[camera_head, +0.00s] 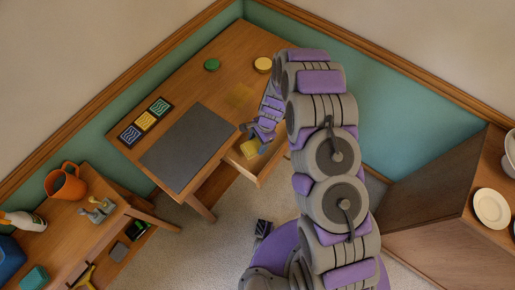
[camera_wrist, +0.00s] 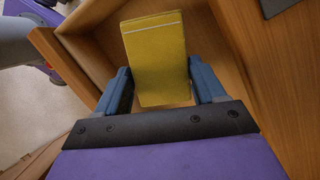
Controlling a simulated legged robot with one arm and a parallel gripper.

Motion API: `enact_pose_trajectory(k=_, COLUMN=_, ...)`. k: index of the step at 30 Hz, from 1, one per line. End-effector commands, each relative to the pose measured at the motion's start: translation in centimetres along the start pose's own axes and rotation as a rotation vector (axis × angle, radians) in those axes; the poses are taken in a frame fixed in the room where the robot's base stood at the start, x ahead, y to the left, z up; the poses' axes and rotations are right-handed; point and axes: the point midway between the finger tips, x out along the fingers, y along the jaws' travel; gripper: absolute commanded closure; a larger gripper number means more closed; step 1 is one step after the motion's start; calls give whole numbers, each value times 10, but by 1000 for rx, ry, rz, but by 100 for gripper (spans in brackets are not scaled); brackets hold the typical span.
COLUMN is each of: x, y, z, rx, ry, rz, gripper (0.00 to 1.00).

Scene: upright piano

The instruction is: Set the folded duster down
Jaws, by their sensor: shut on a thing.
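The folded duster is a flat yellow rectangle with a pale line near one end. In the wrist view the duster (camera_wrist: 155,55) sits between the two blue fingers of my gripper (camera_wrist: 160,88), which is shut on it. The open wooden drawer (camera_wrist: 88,62) lies around and beneath it there; I cannot tell if the duster touches the drawer floor. In the head view the duster (camera_head: 249,149) shows at the open desk drawer (camera_head: 257,176), with my gripper (camera_head: 259,140) just above it, partly covered by my arm.
A wooden cabinet (camera_head: 430,225) stands right.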

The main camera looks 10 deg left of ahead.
Motion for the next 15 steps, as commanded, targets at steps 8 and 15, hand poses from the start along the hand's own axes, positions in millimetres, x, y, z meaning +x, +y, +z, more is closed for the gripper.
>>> enact_pose_trajectory(k=8, x=29, y=0, z=-8, rx=0, ry=0, rz=1, gripper=59)
enact_pose_trajectory(k=15, x=56, y=-1, z=-17, rx=0, ry=0, rz=0, gripper=59)
